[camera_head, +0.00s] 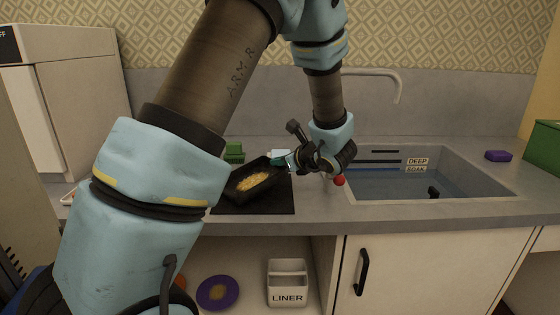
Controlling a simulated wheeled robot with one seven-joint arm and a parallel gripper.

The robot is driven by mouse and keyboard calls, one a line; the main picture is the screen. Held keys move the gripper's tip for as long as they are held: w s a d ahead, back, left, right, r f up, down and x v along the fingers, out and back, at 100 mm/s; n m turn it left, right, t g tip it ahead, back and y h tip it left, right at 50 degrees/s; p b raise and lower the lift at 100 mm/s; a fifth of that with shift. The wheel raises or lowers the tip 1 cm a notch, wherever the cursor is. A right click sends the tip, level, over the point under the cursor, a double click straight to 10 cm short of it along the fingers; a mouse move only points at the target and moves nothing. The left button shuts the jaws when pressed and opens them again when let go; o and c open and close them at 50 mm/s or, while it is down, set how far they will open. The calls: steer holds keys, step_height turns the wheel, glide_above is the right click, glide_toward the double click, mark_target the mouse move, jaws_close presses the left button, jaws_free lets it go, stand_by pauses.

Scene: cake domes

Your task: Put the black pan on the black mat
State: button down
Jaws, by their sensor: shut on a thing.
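The black pan (240,190) is a small rectangular dish with yellow food (252,182) inside. It is tilted, over the black mat (270,204) on the counter left of the sink. I cannot tell whether the pan touches the mat. My gripper (285,162) is shut on the pan at its upper right rim. My arm crosses the left and middle of the view and hides part of the counter.
The sink (440,187) marked "DEEP SOAK" lies to the right, with a faucet (398,88) behind. A red ball-like thing (339,181) is at its left edge. A green object (234,151) sits behind the mat. A purple block (498,156) and green box (543,150) are far right.

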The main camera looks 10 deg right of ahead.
stand_by(0.3)
steer(key=c, duration=0.9)
jaws_free()
steer(key=shift+f, duration=0.1)
steer(key=shift+c, duration=0.2)
steer(key=b+v, duration=0.1)
steer(key=v, duration=1)
steer(key=shift+b, duration=0.4)
steer(key=shift+d, duration=0.1)
steer(key=b+v, duration=0.1)
steer(key=v, duration=0.9)
steer(key=shift+s, duration=0.3)
steer(key=shift+d, duration=0.1)
